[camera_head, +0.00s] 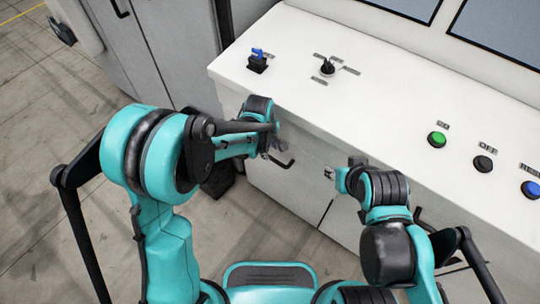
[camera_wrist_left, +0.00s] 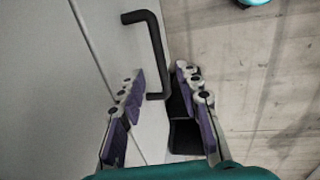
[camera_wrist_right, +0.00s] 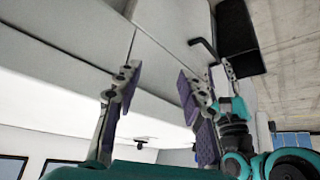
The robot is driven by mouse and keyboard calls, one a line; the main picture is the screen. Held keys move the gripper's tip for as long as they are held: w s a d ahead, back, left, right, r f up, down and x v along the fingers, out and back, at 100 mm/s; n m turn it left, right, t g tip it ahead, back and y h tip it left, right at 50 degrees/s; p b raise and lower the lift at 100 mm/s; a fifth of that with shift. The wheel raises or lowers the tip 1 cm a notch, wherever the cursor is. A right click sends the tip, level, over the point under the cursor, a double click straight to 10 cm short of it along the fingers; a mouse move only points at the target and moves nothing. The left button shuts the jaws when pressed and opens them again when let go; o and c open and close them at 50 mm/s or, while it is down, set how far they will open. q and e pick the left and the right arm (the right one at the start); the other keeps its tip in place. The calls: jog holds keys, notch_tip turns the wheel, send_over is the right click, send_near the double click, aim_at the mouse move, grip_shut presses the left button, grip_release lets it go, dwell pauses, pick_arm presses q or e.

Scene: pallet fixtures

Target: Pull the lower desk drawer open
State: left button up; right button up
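The desk front (camera_head: 305,190) is white and carries a black bar handle (camera_head: 283,161). Which drawer this handle belongs to is unclear. In the left wrist view the handle (camera_wrist_left: 152,42) stands out from the panel, its near end between the fingers of my left gripper (camera_wrist_left: 160,78). The fingers are apart; contact with the handle cannot be told. In the head view my left gripper (camera_head: 274,147) is close to the handle, partly covering the front. My right gripper (camera_head: 341,172) is open and empty before the desk front; its spread fingers show in the right wrist view (camera_wrist_right: 158,77).
The white desktop (camera_head: 350,110) has a blue switch (camera_head: 257,60), a black knob (camera_head: 327,67), and green (camera_head: 437,139), black (camera_head: 483,163) and blue (camera_head: 531,188) buttons. A grey cabinet (camera_head: 165,45) stands at the upper left.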

aim_at(272, 158)
pick_arm(q)
jog(key=f, duration=0.2)
jog(key=f+b, duration=0.1)
jog(key=f, duration=0.1)
jog(key=w+f, duration=0.1)
jog(key=f, duration=0.1)
jog(key=shift+d+b, duration=0.3)
jog(key=shift+b, duration=0.1)
jog(key=shift+r, duration=0.1)
grip_shut()
